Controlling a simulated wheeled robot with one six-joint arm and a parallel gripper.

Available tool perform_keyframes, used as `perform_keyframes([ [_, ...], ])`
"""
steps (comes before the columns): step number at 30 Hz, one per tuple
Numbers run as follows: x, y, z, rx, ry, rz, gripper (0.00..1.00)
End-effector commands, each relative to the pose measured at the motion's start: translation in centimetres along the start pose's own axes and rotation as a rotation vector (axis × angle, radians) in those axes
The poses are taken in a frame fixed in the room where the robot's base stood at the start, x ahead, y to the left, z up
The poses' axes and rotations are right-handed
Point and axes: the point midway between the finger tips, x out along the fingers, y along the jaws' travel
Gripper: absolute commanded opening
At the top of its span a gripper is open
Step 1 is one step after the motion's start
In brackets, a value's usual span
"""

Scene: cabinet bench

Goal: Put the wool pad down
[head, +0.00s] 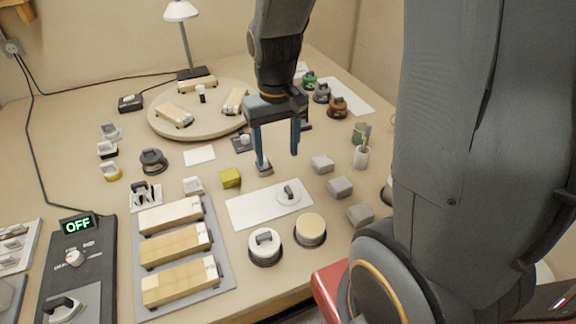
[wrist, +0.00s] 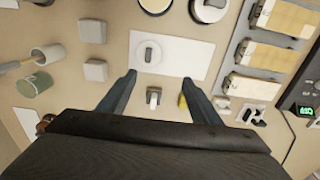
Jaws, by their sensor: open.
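A round white pad with a dark grip on top, which looks like the wool pad (head: 283,199), lies flat on a white sheet (head: 245,211). The pad (wrist: 149,61) and sheet (wrist: 198,60) also show in the wrist view, just beyond my fingertips. My gripper (head: 279,160) is open with nothing between its fingers. It points down over the bench, behind the sheet and apart from the pad. A small grey-handled block (head: 265,170) stands near the left fingertip; in the wrist view it (wrist: 153,97) appears between the fingers (wrist: 160,77).
A yellow-green block (head: 230,178) stands left of my gripper. Several grey blocks (head: 340,187) stand to the right. A white-topped tin (head: 265,250) and a cream-topped tin (head: 310,230) stand in front of the sheet. A tray (head: 226,262) with wooden blocks is at front left.

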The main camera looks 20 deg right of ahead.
Motion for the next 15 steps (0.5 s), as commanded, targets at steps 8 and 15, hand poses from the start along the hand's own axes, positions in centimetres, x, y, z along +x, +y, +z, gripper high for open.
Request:
perform_keyframes([
  [8,-0.7,0.1,8.0,0.000,0.014,-0.001,0.58],
  [15,-0.7,0.1,8.6,0.000,0.014,-0.001,0.58],
])
